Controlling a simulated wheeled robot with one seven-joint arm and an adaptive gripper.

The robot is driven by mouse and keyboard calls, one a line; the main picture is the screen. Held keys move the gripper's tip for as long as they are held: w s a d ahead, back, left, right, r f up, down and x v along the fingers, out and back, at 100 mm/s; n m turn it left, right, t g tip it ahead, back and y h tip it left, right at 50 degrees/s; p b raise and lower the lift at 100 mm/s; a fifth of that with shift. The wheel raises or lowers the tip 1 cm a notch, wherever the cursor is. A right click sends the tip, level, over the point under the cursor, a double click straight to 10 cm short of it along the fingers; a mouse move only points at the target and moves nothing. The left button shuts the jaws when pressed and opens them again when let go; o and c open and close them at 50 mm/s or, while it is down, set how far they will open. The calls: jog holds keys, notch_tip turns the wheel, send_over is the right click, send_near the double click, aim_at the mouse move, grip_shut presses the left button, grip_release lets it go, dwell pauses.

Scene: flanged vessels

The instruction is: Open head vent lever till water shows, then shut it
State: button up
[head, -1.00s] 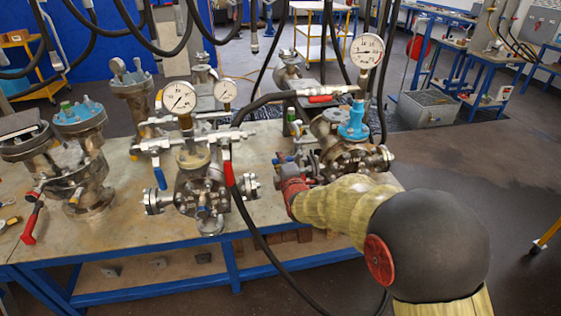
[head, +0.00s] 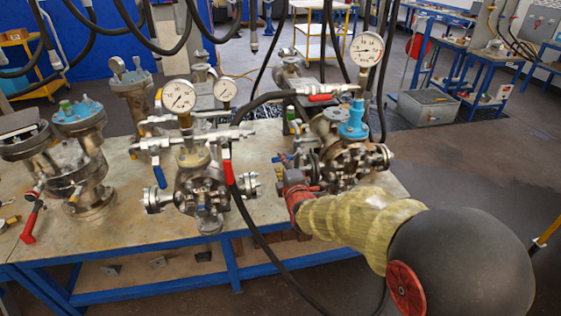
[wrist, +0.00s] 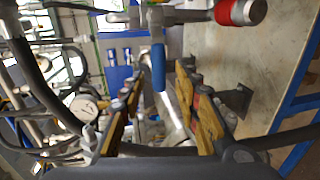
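My gripper (head: 284,164) reaches in at the left side of the right-hand flanged vessel (head: 347,165), which has a blue fitting and a gauge on top. Its fingers are small and partly hidden in the head view. In the wrist view my gripper (wrist: 162,85) has its two wood-coloured finger pads apart, with a gap between them. A lever with a blue sleeve (wrist: 158,68) shows beyond the fingertips, in line with the gap; I see no contact. I cannot tell which head-view lever it is. No water is visible.
The middle vessel (head: 203,190) carries a blue lever (head: 160,177), a red lever (head: 228,173) and gauges. Another vessel (head: 78,130) stands at left. A black hose (head: 252,222) hangs over the bench front (head: 130,233). A red cylindrical part (wrist: 236,12) is at the wrist view's top.

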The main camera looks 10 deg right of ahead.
jog(key=s+r, duration=0.1)
jog(key=s, duration=0.6)
jog(key=shift+s+r, duration=0.25)
jog(key=shift+s, duration=0.15)
jog(key=s+f+m+g, duration=0.4)
jog(key=f+m, duration=0.1)
jog(key=f, duration=0.3)
jog(key=s+f+m+g, duration=0.2)
jog(key=s+m+g, duration=0.3)
jog(key=s, duration=0.5)
jog(key=s+r+m+g, duration=0.1)
jog(key=s+r+m, duration=0.15)
jog(key=s, duration=0.25)
jog(key=s+r+m+g+p, duration=0.1)
jog(key=s+r+m, duration=0.15)
jog(key=s, duration=0.35)
jog(key=s+r+m+g, duration=0.1)
jog(key=s+r+m, duration=0.15)
jog(key=s, duration=0.25)
notch_tip(320, 180, up, 7)
jog(key=s+d+t+p, duration=0.1)
jog(key=s+d, duration=0.1)
jog(key=shift+s+r+m+t, duration=0.15)
jog(key=shift+s+m+t, duration=0.2)
jog(key=shift+s+t, duration=0.05)
jog(key=shift+o, duration=0.3)
